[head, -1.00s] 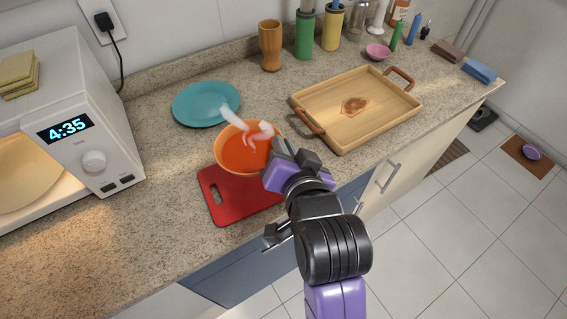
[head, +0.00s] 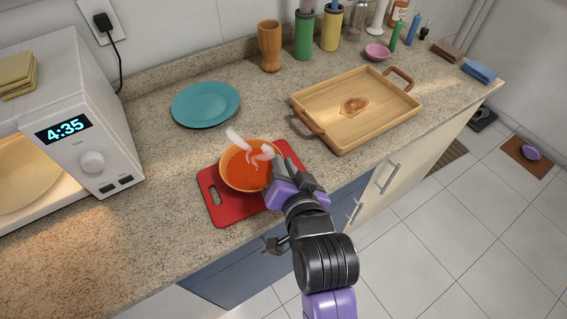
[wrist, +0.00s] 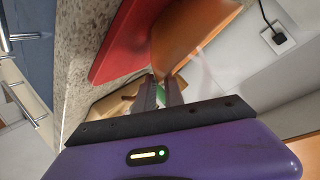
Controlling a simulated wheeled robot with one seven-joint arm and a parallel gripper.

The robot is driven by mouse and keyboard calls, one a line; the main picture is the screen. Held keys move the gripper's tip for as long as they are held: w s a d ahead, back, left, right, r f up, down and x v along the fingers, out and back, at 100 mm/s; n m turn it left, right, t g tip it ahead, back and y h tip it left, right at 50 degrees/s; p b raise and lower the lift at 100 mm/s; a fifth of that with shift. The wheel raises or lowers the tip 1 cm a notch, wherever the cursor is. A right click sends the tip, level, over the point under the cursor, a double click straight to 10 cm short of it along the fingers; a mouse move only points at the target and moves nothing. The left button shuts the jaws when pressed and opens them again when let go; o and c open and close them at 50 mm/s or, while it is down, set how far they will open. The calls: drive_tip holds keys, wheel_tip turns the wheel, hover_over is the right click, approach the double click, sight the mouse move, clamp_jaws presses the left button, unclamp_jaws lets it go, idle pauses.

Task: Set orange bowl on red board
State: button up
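The orange bowl (head: 230,180), full of orange-red soup with white steam wisps, is over the middle of the red board (head: 226,211) in the head view. It looks level and very low; I cannot tell whether its base touches the board. My gripper (head: 279,174) is at the bowl's right side, closed on its rim. In the wrist view the bowl's orange wall (wrist: 190,35) runs down to the fingertips (wrist: 160,92), with the red board (wrist: 125,45) beside it. The bowl hides part of the board.
A teal plate (head: 205,104) lies behind the board. A wooden tray (head: 335,142) with brown handles is to the right. A white microwave (head: 112,150) stands at left. The counter's front edge is close to the board. Cups and bottles line the wall.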

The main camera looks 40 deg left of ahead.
drive_tip(key=shift+o, duration=1.3)
drive_tip(key=shift+r, duration=0.15)
drive_tip(key=v, duration=1.2)
